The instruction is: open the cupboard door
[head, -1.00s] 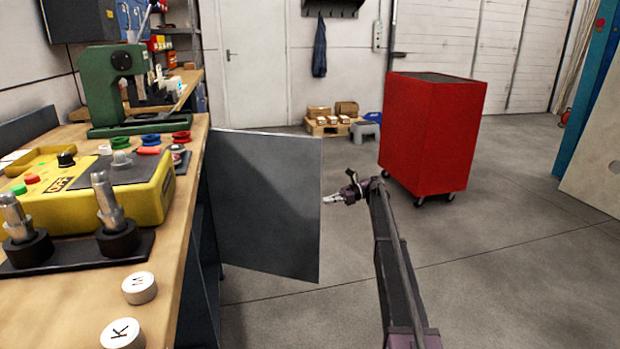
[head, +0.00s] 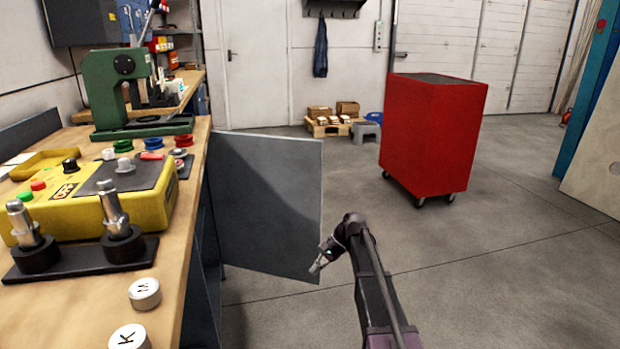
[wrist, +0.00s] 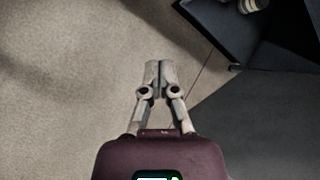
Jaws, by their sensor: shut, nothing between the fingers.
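The grey cupboard door (head: 268,205) stands swung out from the side of the workbench in the head view, at a wide angle to the bench's front. Its free edge faces right. My gripper (head: 316,266) is at the door's lower right corner, overlapping its edge in the picture; I cannot tell whether it touches. The fingers are together and empty, which also shows in the wrist view (wrist: 158,68). The cupboard's inside is mostly hidden below the worktop.
The workbench (head: 165,290) on the left carries a yellow control box (head: 140,205), a green press (head: 105,85) and small parts. A red wheeled cabinet (head: 430,140) stands beyond my arm. The floor between them is clear.

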